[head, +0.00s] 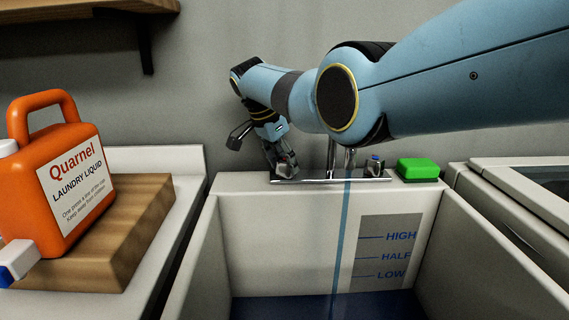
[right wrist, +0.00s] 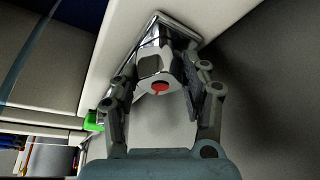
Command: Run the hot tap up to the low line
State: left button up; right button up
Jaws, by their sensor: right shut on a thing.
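My right gripper (head: 283,163) is at the left end of the chrome tap plate (head: 328,180). In the right wrist view my right gripper (right wrist: 163,88) has its fingers either side of the hot tap (right wrist: 152,62), a chrome knob with a red mark, and is shut on it. A blue-tinted stream of water (head: 340,235) falls from the spout into the white sink (head: 285,235). Dark blue water (head: 275,306) covers the sink's bottom, its surface a little below the LOW line (head: 371,276) on the grey scale panel. My left gripper is not in view.
The blue-marked cold tap (head: 375,165) is at the plate's right end, beside a green block (head: 418,169). An orange laundry liquid jug (head: 60,185) stands on a wooden block (head: 130,240) at left. A lidded white appliance (head: 520,205) stands at right.

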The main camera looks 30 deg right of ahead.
jog(key=o, duration=1.2)
jog(key=shift+c, duration=0.2)
jog(key=v, duration=1.2)
jog(key=shift+w+d, duration=0.1)
